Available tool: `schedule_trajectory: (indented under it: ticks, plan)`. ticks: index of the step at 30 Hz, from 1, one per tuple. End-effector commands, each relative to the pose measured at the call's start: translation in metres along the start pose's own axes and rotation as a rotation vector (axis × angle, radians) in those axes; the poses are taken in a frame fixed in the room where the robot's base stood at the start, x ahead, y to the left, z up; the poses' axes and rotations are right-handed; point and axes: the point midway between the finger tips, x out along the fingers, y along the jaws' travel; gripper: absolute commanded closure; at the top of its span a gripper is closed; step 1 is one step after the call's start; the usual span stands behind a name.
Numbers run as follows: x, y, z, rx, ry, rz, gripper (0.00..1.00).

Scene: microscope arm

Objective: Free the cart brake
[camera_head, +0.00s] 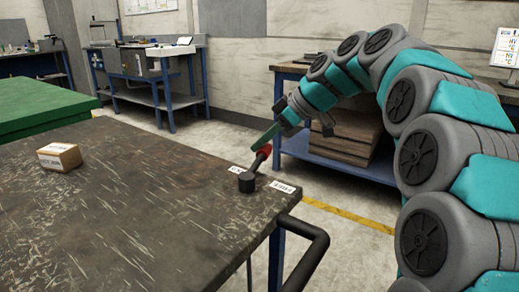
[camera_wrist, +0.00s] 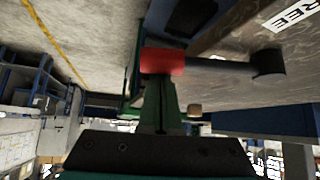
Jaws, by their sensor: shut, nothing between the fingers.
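The brake lever has a black round pivot (camera_head: 247,184) at the far right corner of the dark cart top (camera_head: 130,215). Its short shaft slants up and right to a red knob (camera_head: 264,150). In the wrist view the red knob (camera_wrist: 162,61) is beyond my fingers, with the shaft (camera_wrist: 215,68) running right to the pivot. My gripper (camera_head: 266,137) is shut and empty, its green fingertips right at the knob; I cannot tell whether they touch. Small white labels lie either side of the pivot, one on the right (camera_head: 284,187). A partly cut label (camera_wrist: 292,15) reads "REE" in the wrist view.
A small cardboard box (camera_head: 59,157) sits on the cart top at left. A black handle bar (camera_head: 308,255) juts from the cart's right edge. A blue-framed bench (camera_head: 338,167) with stacked boards stands behind my arm. A green table (camera_head: 40,105) is at far left.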

Motion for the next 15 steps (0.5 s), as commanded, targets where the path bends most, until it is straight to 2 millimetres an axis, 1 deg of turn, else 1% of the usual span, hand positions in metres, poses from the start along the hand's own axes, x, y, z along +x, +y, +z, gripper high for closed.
schedule_trajectory:
  ticks: [1,9,15]
  plan:
    - [0.000,-0.002,0.007,0.028,0.001,0.030,1.00]
    - [-0.024,-0.005,0.028,0.215,0.001,0.206,1.00]
    - [-0.041,-0.013,0.044,0.355,0.002,0.335,1.00]
